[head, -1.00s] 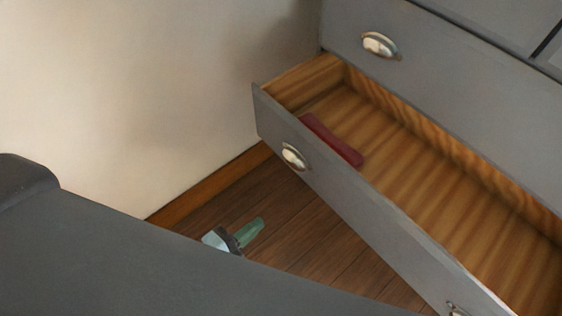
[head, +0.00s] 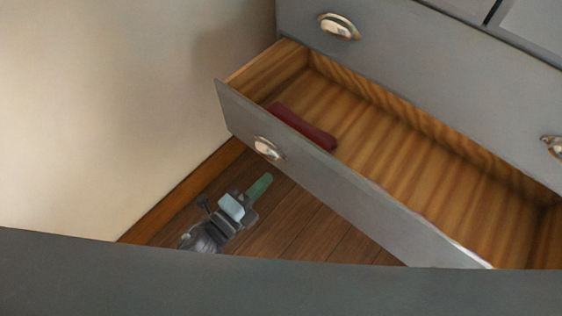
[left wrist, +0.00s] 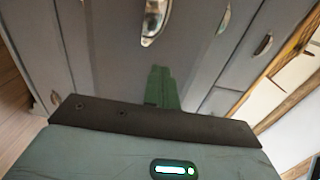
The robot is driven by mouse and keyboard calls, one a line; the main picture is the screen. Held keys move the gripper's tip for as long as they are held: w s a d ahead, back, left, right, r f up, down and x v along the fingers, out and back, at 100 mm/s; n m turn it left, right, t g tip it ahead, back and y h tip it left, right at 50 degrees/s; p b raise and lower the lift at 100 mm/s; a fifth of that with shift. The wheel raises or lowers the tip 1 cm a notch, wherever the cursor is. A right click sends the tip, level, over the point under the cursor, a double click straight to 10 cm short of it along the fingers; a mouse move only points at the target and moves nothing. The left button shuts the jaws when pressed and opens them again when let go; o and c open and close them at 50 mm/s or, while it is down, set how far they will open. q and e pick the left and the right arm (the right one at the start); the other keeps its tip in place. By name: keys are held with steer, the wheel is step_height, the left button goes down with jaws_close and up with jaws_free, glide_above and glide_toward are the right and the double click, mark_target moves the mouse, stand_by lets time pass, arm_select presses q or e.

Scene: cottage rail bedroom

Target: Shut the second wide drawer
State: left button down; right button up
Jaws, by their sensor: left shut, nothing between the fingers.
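The second wide drawer (head: 340,195) is grey and stands pulled well out of the dresser in the head view, its wooden inside showing. A metal cup handle (head: 267,148) is on the left part of its front. My left gripper (head: 263,182) has green fingers and is shut and empty. It is low in front of the drawer front, below that handle in the picture; I cannot tell whether it touches. In the left wrist view the shut fingers (left wrist: 161,88) point toward grey fronts, with a metal handle (left wrist: 155,20) just above. My right gripper is not in view.
A dark red object (head: 302,127) lies inside the open drawer, near its left end. A closed grey drawer (head: 420,75) with cup handles is above it. A pale wall (head: 110,110) with a wooden baseboard is on the left. Bare wooden floor (head: 320,235) lies before the drawer.

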mark_target(290, 156)
arm_select(q)
steer(key=x, duration=0.6)
steer(key=shift+w+d, duration=0.25)
steer(key=shift+w, duration=0.05)
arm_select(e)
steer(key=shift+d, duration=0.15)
arm_select(q)
steer(key=shift+w, duration=0.1)
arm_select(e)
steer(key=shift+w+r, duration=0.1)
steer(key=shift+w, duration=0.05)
